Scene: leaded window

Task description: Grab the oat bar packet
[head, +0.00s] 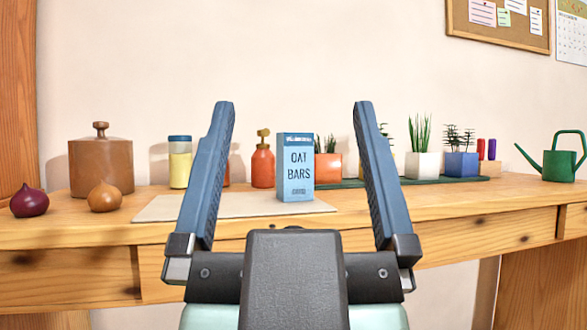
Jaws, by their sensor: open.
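The oat bar packet (295,168) is a small upright blue box lettered "OAT BARS", with a darker blue top band. It stands on the right part of a pale mat (210,207) on the wooden table. My gripper (294,112) is open and empty, its two blue-grey fingers pointing toward the table.
On the wooden table (470,207), a brown lidded pot (101,165), two onions (105,197), a yellow jar (180,162) and an orange pump bottle (263,165) stand left of the packet. Potted plants (422,164) on a green strip and a green watering can (562,162) stand right.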

